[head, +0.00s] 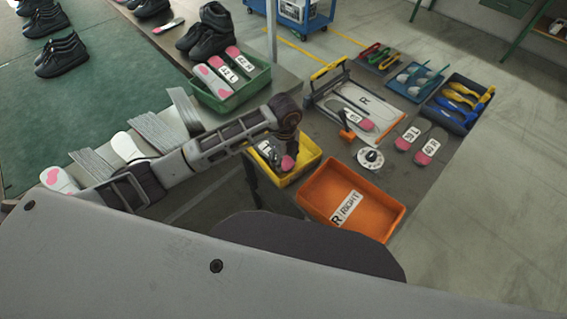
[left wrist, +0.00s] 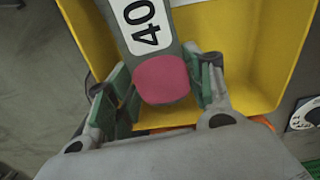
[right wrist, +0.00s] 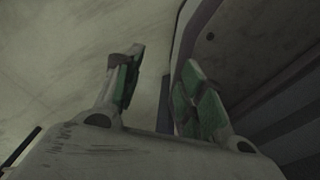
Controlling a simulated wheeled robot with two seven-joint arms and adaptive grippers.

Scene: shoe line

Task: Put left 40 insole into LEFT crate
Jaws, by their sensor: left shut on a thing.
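The insole labelled 40 (left wrist: 150,40) is grey with a white label and a pink heel end. My left gripper (left wrist: 163,85) is shut on its pink end, with green finger pads on both sides. The yellow crate (left wrist: 248,45) lies under the insole in the left wrist view. In the head view my left gripper (head: 284,155) is over the yellow crate (head: 309,172), and the insole's pink end (head: 288,163) shows beside it. I cannot tell whether the insole touches the crate. My right gripper (right wrist: 165,95) is open and empty in the right wrist view.
An orange crate marked RIGHT (head: 376,215) stands next to the yellow one. A green crate (head: 262,83) with insoles is behind. A round white dial (head: 371,158), a press frame with an insole, and two loose insoles (head: 410,135) are on the table at right.

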